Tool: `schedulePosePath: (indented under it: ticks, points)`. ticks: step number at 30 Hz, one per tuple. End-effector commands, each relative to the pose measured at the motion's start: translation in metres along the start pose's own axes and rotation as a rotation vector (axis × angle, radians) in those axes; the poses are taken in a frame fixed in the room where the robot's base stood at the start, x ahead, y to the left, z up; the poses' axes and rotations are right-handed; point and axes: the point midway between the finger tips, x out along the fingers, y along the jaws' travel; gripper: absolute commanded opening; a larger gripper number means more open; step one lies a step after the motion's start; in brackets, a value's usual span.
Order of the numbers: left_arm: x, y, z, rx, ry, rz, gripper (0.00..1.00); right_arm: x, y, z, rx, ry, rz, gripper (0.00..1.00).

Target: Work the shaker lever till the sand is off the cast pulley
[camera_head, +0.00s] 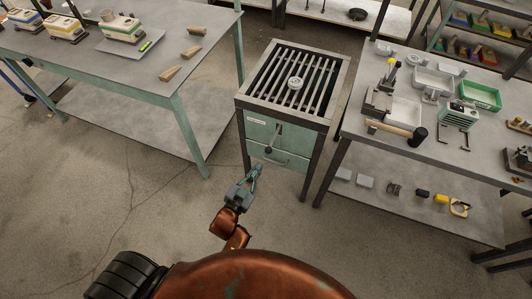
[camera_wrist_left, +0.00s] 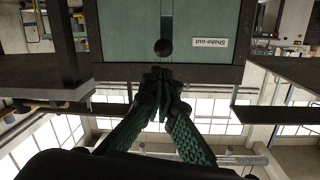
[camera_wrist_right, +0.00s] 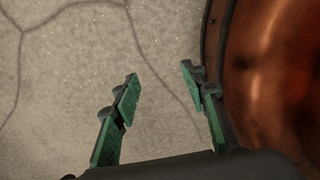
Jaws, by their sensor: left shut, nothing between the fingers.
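The cast pulley (camera_head: 295,83) is a small grey wheel lying on the bars of the shake-out grate (camera_head: 262,86). It is too small to tell how much sand is on it. The shaker lever's dark round knob (camera_head: 268,149) sticks out of the green cabinet front; it also shows in the left wrist view (camera_wrist_left: 163,47), at the lower end of a dark slot. My left gripper (camera_head: 257,168) is shut and empty, its fingertips (camera_wrist_left: 160,74) just short of the knob; contact cannot be told. My right gripper (camera_wrist_right: 160,71) is open and empty above the floor.
A bench (camera_head: 420,155) with a mallet (camera_head: 398,131), trays and tools stands close on the right. A green-legged table (camera_head: 150,65) with wooden wedges stands on the left. A thin bar handle (camera_head: 288,163) crosses the cabinet front. The floor before the cabinet is clear.

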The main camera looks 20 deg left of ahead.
Motion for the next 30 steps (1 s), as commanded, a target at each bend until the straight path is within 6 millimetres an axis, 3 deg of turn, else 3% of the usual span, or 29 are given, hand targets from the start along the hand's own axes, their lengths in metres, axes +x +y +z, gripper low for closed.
schedulePosePath:
  ticks: [1, 9, 25, 30]
  points:
    - [0.001, -0.003, -0.017, 0.03, 0.014, 0.008, 0.0, -0.011, 0.001, -0.003, -0.001, 0.007, 0.001, 0.4]
    - [0.007, 0.001, -0.044, 0.16, 0.048, 0.051, 0.0, -0.029, 0.002, -0.001, -0.005, 0.019, 0.003, 0.4]
    - [0.009, 0.004, -0.046, 0.191, 0.054, 0.063, 0.0, -0.03, 0.002, 0.0, -0.006, 0.021, 0.003, 0.4]
    - [0.024, 0.005, -0.046, 0.191, 0.055, 0.063, 0.0, -0.027, 0.002, 0.001, -0.006, 0.018, 0.003, 0.4]
